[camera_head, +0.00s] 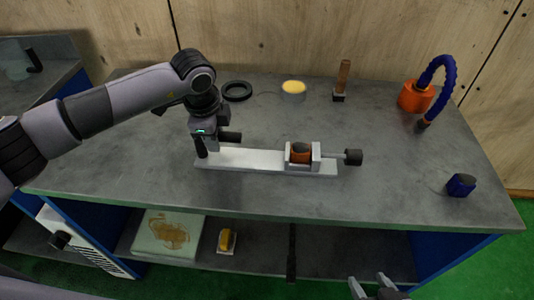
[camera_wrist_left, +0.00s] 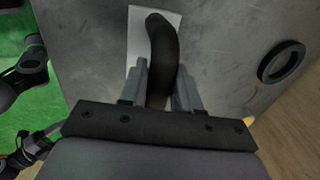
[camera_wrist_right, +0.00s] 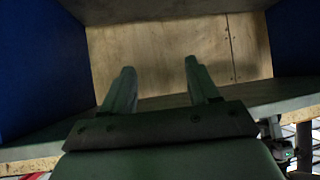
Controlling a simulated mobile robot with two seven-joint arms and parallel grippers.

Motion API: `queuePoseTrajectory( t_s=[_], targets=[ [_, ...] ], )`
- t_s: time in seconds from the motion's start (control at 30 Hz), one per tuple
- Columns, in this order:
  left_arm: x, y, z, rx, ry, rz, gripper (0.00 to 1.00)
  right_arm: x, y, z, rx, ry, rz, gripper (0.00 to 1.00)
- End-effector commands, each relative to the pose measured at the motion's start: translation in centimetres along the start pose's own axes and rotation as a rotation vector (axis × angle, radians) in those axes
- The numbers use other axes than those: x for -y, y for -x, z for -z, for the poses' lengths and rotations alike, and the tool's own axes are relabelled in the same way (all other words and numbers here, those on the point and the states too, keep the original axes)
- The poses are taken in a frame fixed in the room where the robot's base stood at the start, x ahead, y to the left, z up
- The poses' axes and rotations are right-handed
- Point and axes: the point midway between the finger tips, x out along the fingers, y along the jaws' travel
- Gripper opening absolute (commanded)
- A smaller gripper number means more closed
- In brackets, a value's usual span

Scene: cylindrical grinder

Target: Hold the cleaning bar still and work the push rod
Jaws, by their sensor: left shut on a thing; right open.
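The cleaning bar (camera_head: 262,163) is a long pale bar lying on the grey bench. The push rod sticks out to the right of the bracket and ends in a black knob (camera_head: 353,157). My left gripper (camera_head: 203,143) is shut on a dark handle at the bar's left end; the left wrist view shows this curved black handle (camera_wrist_left: 160,45) between the fingers. My right gripper (camera_head: 370,284) is open and empty, low in front of the bench; its spread fingers show in the right wrist view (camera_wrist_right: 158,85).
Behind the bar stand a black ring (camera_head: 237,91), a pot with yellow content (camera_head: 293,89) and a wooden-handled brush (camera_head: 343,80). An orange pot with a blue hose (camera_head: 415,97) and a dark blue cup (camera_head: 461,185) stand right. The bench around the knob is clear.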

Motion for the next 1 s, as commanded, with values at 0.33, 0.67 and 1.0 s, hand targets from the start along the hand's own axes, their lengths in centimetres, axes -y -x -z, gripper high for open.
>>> queuePoseTrajectory(
  t_s=[0.33, 0.67, 1.0],
  targets=[
    [0.0, 0.0, 0.0, 0.0, 0.0, -0.001, 0.0, 1.0, -1.0, 0.8, 0.017, 0.011, 0.039, 0.62],
    [0.0, 0.0, 0.0, 0.0, 0.0, -0.001, 0.0, 7.1, -4.8, 3.8, 0.184, 0.146, 0.308, 0.62],
    [0.0, 0.0, 0.0, 0.0, 0.0, -0.001, 0.0, 11.5, -4.6, 5.6, 0.414, 0.462, 0.629, 0.62]
  ],
)
